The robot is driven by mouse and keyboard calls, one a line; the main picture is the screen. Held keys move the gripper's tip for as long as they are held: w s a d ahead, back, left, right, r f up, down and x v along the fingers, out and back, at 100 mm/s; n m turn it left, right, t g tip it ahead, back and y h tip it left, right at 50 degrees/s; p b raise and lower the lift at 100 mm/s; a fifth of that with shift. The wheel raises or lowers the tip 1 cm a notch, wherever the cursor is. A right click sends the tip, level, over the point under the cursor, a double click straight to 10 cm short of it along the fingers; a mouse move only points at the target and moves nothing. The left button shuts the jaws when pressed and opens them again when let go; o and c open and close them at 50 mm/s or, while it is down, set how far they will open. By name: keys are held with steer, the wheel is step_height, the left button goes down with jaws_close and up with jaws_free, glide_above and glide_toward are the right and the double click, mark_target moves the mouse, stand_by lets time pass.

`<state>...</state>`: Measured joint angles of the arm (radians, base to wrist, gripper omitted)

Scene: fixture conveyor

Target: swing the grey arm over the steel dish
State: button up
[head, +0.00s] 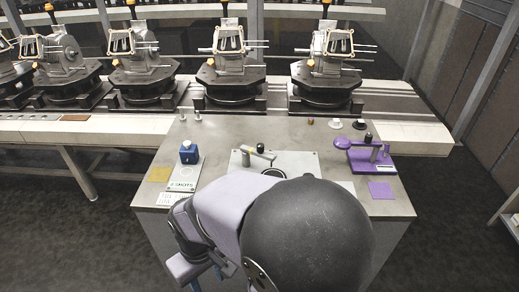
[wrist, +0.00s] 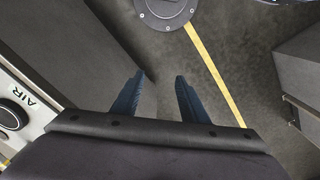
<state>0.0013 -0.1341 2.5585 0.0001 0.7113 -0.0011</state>
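The grey arm (head: 267,155) is a short bar with a black knob on top. It sits on a pale plate (head: 238,161) at the middle of the workbench in the head view. A round dark-rimmed shape (head: 274,171), perhaps the steel dish, lies just in front of the bar, partly hidden by my own arm; I cannot tell its material. The bar appears behind it, not across it. My gripper (wrist: 160,78) is open and empty in the wrist view, its two blue fingers apart over the dark floor. Neither grey arm nor dish shows there.
A purple stand (head: 370,160) with a purple arm and dark knob is at the bench's right. A blue block (head: 188,152) stands left. Fixtures on a conveyor (head: 398,108) line the back.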

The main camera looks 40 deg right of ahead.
mark_target(260, 148)
steer(key=w+d+m+t+h+b, duration=0.1)
steer(key=w+d+m+t+b, duration=0.15)
steer(key=w+d, duration=0.4)
steer(key=w+d+f+m+t+h+b, duration=0.1)
steer(key=w+d+t, duration=0.25)
steer(key=w, duration=0.65)
steer(key=w+d+m+t+h+b, duration=0.1)
steer(key=w+d+t, duration=0.25)
steer(key=w, duration=0.55)
steer(key=d+r+m+h+b, duration=0.1)
steer(key=d+h, duration=0.3)
steer(key=d, duration=0.4)
steer(key=d+r+m+h+b, duration=0.1)
steer(key=d+m+h+b, duration=0.1)
steer(key=d, duration=0.6)
steer(key=d+r+m+t+h+b, duration=0.1)
steer(key=d+r+m+h+b, duration=0.1)
steer(key=d+h, duration=0.3)
steer(key=shift+s+d+m+h, duration=0.2)
steer(key=shift+d+m, duration=0.2)
steer(key=shift+d, duration=0.35)
steer(key=shift+s+d+m+h, duration=0.15)
steer(key=shift+d+m, duration=0.2)
steer(key=shift+d, duration=0.4)
steer(key=shift+s+d+f, duration=0.2)
steer(key=shift+w+d, duration=0.1)
steer(key=p+x, duration=0.1)
steer(key=x, duration=0.6)
steer(key=shift+p, duration=0.4)
